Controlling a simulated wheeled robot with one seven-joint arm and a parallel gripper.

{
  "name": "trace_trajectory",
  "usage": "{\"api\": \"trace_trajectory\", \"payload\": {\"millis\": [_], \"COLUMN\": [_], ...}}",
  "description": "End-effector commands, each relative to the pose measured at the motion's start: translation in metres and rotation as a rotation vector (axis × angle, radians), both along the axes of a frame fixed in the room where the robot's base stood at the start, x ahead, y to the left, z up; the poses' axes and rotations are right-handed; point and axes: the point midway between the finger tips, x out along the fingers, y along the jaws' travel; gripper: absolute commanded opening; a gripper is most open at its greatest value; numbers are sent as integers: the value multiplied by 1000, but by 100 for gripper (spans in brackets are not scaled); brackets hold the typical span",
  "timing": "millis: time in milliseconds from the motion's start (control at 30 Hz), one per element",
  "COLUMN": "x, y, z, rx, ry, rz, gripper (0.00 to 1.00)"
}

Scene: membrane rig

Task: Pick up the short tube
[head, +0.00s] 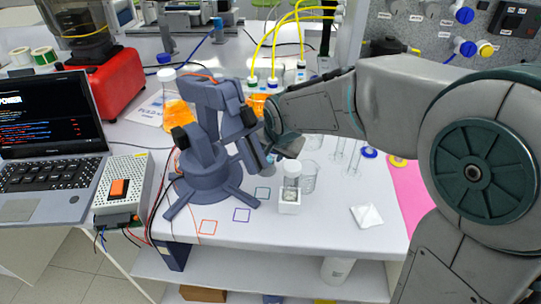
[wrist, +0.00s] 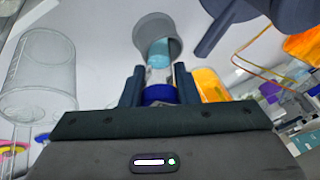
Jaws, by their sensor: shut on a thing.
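The short tube (wrist: 158,76) is clear with a blue end, and stands between my gripper's fingers (wrist: 158,84) in the wrist view. My gripper is shut on it. Its far end points into or in front of a grey cup (wrist: 178,40) with a pale blue part showing inside; I cannot tell whether they touch. In the head view my gripper (head: 287,147) is beside the blue-grey desktop arm (head: 205,165), over the white table. The tube is too small and covered to make out there.
A clear beaker (head: 310,178) and a small jar in a white holder (head: 289,207) stand just below my gripper. It is a glass beaker in the wrist view too (wrist: 40,75). Flasks of orange liquid (head: 177,112) stand behind. The front right table is mostly clear around a white paper (head: 366,216).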

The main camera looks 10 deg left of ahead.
Motion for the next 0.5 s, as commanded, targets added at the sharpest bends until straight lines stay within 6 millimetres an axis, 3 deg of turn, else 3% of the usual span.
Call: {"api": "trace_trajectory", "payload": {"millis": [267,500], "x": [0,1], "y": [0,0], "z": [8,44], "rx": [1,3], "ry": [-2,-6], "rz": [0,-1], "gripper": [3,3]}}
